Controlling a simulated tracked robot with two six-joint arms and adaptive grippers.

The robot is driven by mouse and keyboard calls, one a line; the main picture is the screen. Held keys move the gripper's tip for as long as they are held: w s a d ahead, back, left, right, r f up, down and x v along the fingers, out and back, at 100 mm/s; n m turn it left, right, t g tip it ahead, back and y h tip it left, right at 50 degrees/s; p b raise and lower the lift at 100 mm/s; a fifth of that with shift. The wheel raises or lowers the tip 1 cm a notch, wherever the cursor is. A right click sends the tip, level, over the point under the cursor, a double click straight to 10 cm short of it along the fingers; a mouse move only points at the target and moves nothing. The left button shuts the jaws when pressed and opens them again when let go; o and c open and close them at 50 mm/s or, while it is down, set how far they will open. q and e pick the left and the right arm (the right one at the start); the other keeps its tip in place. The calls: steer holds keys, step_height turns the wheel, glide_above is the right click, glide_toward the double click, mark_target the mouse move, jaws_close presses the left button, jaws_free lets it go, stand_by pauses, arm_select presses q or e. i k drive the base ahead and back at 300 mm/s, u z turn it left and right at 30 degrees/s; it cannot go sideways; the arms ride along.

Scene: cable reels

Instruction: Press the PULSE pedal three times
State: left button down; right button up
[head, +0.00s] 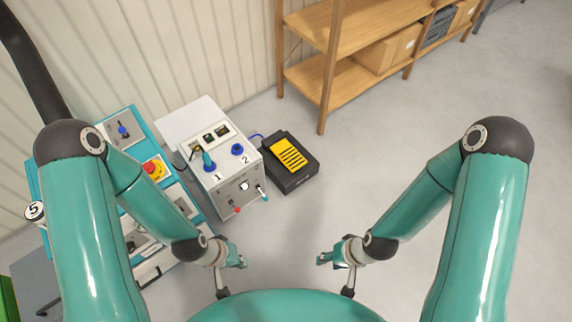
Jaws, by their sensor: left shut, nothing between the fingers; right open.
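A foot pedal (288,153) with a yellow, black-striped top sits in a black housing on the floor. It stands just right of a grey-white control box, and a blue cable runs to it from the box. No lettering can be read on the pedal. My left gripper (233,277) is shut and empty, below and left of the pedal in the picture and apart from it. My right gripper (336,275) is open and empty, below and right of the pedal, also apart from it.
The control box (246,188) has blue knobs marked 1 and 2 and small levers. A teal-framed machine with a red emergency button (153,170) stands left of it. A wooden shelf (318,88) with boxes is at the back. The floor (390,125) right of the pedal is clear.

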mark_target(293, 160)
steer(key=k, duration=1.05)
steer(key=z, duration=0.6)
steer(key=i, duration=1.05)
steer(key=z, duration=0.65)
steer(key=i, duration=1.1)
steer(key=u, duration=0.85)
